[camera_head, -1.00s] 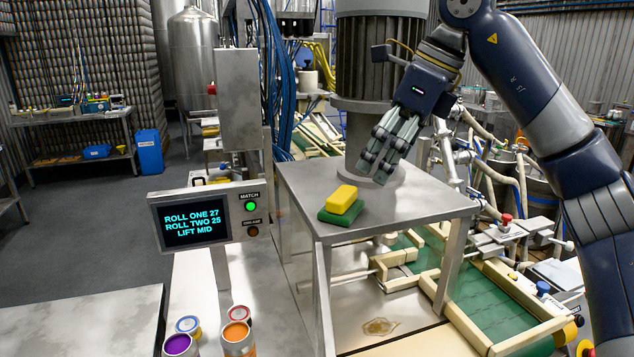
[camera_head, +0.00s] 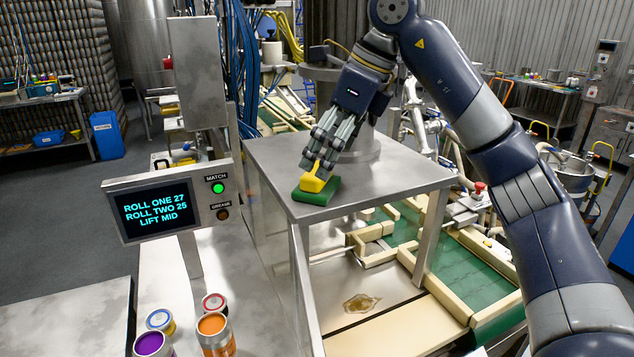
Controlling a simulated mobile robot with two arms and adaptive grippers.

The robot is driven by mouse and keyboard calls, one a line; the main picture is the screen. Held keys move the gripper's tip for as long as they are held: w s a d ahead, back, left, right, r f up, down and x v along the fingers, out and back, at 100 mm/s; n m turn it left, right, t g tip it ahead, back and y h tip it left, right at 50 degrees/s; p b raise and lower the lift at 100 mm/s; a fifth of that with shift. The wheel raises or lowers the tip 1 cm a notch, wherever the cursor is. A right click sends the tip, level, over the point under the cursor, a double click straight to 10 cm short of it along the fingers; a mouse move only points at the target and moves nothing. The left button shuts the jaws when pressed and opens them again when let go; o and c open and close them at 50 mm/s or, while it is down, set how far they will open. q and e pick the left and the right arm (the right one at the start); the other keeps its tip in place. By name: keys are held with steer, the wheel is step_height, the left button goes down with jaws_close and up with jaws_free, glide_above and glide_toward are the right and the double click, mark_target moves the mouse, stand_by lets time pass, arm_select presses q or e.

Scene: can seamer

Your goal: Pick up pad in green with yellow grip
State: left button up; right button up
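The green pad (camera_head: 317,196) lies flat on the metal table near its front left corner. Its yellow grip (camera_head: 313,184) sits on top of it. My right gripper (camera_head: 318,170) points down at the yellow grip, with its fingertips at the grip's upper side. The fingers overlap the back of the grip, and I cannot tell whether they are closed on it. The pad still rests on the table. My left gripper is not in view.
The metal table (camera_head: 390,190) is otherwise clear around the pad, with a large motor housing behind. A screen (camera_head: 157,207) stands to the left. Several open cans, including an orange one (camera_head: 213,333), stand at the lower left. A green conveyor (camera_head: 465,280) runs below right.

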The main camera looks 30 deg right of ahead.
steer(key=shift+p+x, duration=0.65)
steer(key=shift+x, duration=1.6)
steer(key=shift+a+r, duration=0.15)
steer(key=c, duration=1.2)
